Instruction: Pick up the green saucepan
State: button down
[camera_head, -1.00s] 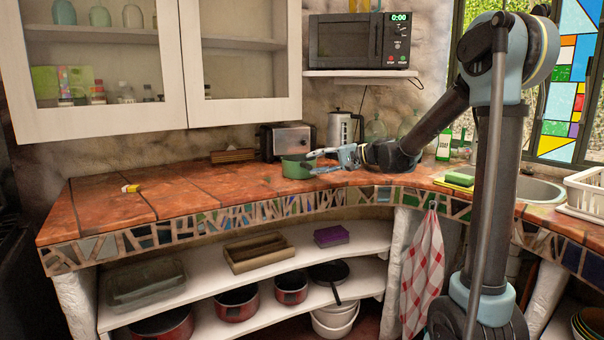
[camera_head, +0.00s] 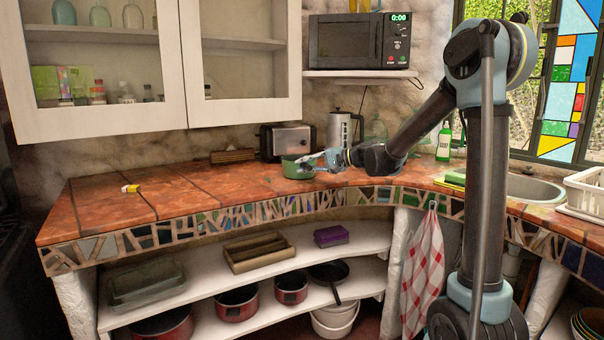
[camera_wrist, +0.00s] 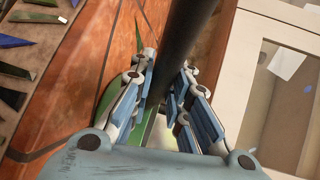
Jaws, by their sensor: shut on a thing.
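The green saucepan (camera_head: 293,169) is at the back of the tiled counter, in front of the toaster, and looks upright. My gripper (camera_head: 308,161) is at its right side and hides part of it. In the wrist view, my gripper (camera_wrist: 167,66) has its fingers on either side of a dark round handle (camera_wrist: 186,28), shut on it. A green part of the saucepan (camera_wrist: 108,100) shows behind the fingers. I cannot tell whether the saucepan touches the counter.
A toaster (camera_head: 287,142) and a metal coffee pot (camera_head: 343,130) stand behind. A green bottle (camera_head: 444,145) and the sink (camera_head: 530,188) are to the right. The counter (camera_head: 190,195) to the left is mostly clear, with a small yellow-and-white item (camera_head: 131,188).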

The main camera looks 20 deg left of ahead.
jog(key=shift+r, duration=0.1)
dwell(0.3)
notch_tip(320, 180, up, 10)
jog(key=shift+f, duration=0.1)
dwell(0.5)
jog(key=c, duration=2.2)
grip_release()
jog(key=shift+c, duration=0.2)
grip_shut()
